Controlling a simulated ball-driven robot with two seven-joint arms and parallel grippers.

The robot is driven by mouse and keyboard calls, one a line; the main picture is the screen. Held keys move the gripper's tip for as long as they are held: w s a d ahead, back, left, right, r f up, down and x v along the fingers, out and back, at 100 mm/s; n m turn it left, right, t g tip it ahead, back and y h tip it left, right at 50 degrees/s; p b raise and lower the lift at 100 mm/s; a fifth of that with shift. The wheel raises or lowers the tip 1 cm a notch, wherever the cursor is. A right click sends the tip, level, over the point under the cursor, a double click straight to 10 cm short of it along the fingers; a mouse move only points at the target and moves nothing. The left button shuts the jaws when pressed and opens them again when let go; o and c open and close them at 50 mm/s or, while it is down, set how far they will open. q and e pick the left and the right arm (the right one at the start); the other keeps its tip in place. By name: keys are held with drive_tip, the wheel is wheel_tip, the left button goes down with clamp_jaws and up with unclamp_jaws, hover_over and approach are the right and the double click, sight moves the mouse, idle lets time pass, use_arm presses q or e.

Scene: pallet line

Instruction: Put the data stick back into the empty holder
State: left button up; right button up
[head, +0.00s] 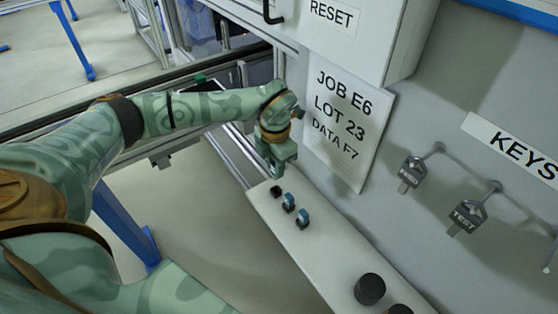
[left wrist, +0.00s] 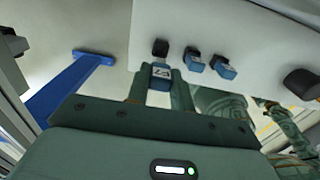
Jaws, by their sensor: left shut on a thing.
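My left gripper (head: 283,162) is above the left end of the white shelf. In the left wrist view its two fingers (left wrist: 160,90) are shut on a blue data stick (left wrist: 161,72) with a pale label; the label is too small to read surely. The empty holder, a small black block (head: 276,191), stands on the shelf just below the gripper; in the left wrist view the holder (left wrist: 160,47) is right in front of the stick. I cannot tell whether stick and holder touch. My right gripper is not in view.
Two more holders with blue sticks (head: 289,202) (head: 303,217) stand close beside the empty one on the shelf (head: 331,254). A dark round knob (head: 370,288) is farther along. A job sheet (head: 345,120) and hanging keys (head: 412,172) are on the wall.

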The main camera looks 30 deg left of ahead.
use_arm(q)
drive_tip(key=shift+f+b, duration=1.8)
drive_tip(key=shift+f, duration=0.4)
drive_tip(key=shift+p, duration=0.7)
drive_tip(key=shift+f, duration=0.35)
drive_tip(key=shift+f, duration=0.15)
idle(0.4)
drive_tip(key=shift+f, duration=0.45)
idle(0.5)
drive_tip(key=shift+f, duration=0.1)
idle(0.7)
